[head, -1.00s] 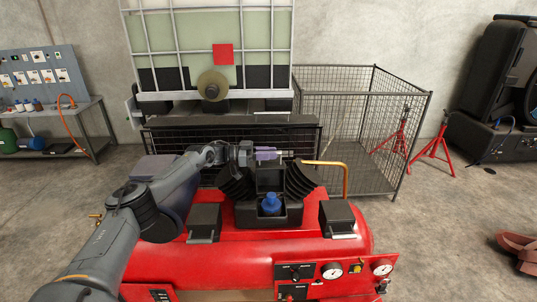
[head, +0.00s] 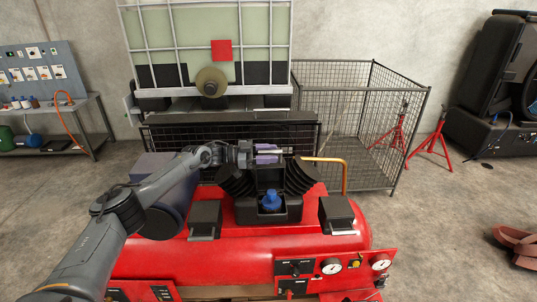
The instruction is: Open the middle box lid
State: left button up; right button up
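The middle box (head: 292,210) is black and sits on top of the red tank. It stands open at the top, with a blue object (head: 271,201) inside. A dark panel (head: 270,177), which looks like its lid, stands upright at the back of the box. My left gripper (head: 286,151) is just above and behind this panel, pointing right. Its fingers show small and edge-on, so I cannot tell whether they are apart or touch the panel. My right gripper is out of view.
Black boxes with closed tops stand on the left (head: 205,218) and right (head: 337,214) of the red tank (head: 230,258). Black ribbed parts (head: 303,176) flank the middle box. An orange pipe (head: 345,175) rises at the right. A wire cage (head: 365,130) stands behind.

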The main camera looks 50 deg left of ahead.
pick_arm(q)
jog(key=b+v, duration=0.3)
jog(key=v, duration=0.7)
jog(key=shift+s+a, duration=0.2)
jog(key=shift+s, duration=0.15)
jog(key=shift+r, duration=0.1)
dwell(0.5)
